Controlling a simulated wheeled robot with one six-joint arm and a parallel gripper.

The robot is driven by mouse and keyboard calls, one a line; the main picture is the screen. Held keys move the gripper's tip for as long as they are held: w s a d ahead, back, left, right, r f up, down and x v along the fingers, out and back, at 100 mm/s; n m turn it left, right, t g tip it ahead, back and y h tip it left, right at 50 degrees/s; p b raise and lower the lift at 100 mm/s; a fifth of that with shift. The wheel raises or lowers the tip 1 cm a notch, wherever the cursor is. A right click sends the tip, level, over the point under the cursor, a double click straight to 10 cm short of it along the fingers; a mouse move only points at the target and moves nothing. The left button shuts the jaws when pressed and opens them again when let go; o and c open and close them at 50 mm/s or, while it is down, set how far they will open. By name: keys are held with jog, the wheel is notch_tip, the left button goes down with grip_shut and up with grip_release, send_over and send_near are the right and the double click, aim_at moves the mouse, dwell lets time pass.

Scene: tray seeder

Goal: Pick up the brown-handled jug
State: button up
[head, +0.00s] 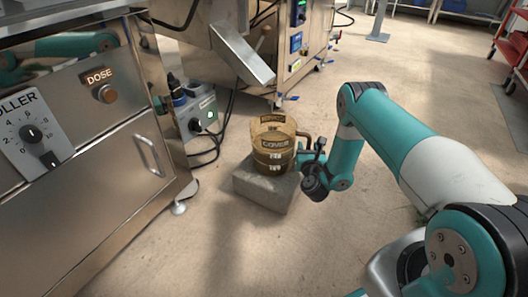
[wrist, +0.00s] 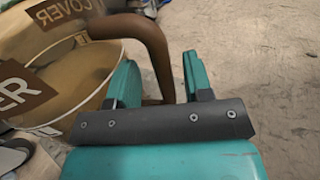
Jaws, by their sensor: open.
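The jug (head: 272,158) is a clear amber vessel with brown "COVER" labels and a brown handle (head: 303,139) on its right side. It stands upright on a grey block (head: 261,190). My gripper (head: 314,163) is at the handle side of the jug. In the wrist view my gripper (wrist: 161,82) is open, with a teal finger on each side of the handle (wrist: 153,45). The handle's vertical part shows between the fingers; how deep it sits between them is hard to tell. The jug body (wrist: 72,65) is at the left, its lower part partly hidden by the gripper.
A steel cabinet (head: 105,190) with a dial and a DOSE button stands at the left. A small control box (head: 198,116) with cables sits behind the block. A machine with a steel chute (head: 240,52) stands at the back. The floor in front of the block is clear.

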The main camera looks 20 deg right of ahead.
jog(key=shift+w+d, duration=0.3)
jog(key=shift+d, duration=0.45)
jog(key=shift+w+a, duration=0.1)
jog(key=shift+a, duration=0.1)
jog(key=shift+w+a+r, duration=0.1)
jog(key=shift+a, duration=0.15)
grip_shut()
